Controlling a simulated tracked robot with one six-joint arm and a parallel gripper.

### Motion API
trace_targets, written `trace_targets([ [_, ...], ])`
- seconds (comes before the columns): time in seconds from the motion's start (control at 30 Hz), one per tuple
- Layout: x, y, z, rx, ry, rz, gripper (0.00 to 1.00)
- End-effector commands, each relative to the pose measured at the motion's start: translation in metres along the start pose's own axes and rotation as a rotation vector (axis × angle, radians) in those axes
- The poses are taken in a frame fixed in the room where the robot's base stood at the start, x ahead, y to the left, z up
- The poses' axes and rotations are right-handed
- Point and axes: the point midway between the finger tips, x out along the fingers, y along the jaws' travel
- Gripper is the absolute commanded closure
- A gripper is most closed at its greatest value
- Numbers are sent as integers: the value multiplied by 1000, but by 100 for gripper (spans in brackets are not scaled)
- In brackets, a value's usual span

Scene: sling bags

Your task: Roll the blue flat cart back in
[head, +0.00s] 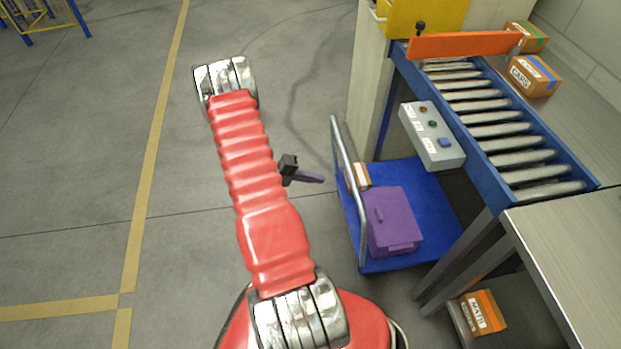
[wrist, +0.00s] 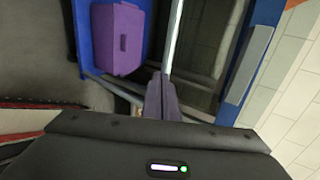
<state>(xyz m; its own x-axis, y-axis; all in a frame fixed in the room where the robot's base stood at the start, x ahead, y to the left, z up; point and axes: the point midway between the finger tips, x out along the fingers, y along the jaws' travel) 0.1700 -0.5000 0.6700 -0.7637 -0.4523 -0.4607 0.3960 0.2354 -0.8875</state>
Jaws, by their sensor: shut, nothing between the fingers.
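The blue flat cart (head: 432,190) stands on the floor, partly under the roller conveyor, in the head view. Its grey metal push handle (head: 350,190) rises on its left side, facing my gripper. A purple lidded case (head: 392,222) and a small orange and white box (head: 358,176) ride on the deck. My gripper (head: 318,179), with purple fingers, is shut and empty, a little left of the handle in the picture. In the wrist view the shut fingers (wrist: 161,84) point towards the cart (wrist: 83,35) and the purple case (wrist: 118,38); I cannot tell if they touch the handle.
The roller conveyor (head: 500,110) with a control box (head: 432,135) overhangs the cart. A table (head: 570,240) stands at right, an orange carton (head: 483,312) below it. An orange bar (head: 465,44) crosses the conveyor's far end. Floor left of the cart is open.

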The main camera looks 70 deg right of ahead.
Motion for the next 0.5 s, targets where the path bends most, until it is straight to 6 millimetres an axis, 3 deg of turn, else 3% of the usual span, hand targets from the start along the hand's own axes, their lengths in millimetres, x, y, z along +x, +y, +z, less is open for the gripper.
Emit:
trace_targets([
  [0.5, 79, -6, -1, 2, 3, 0, 100],
])
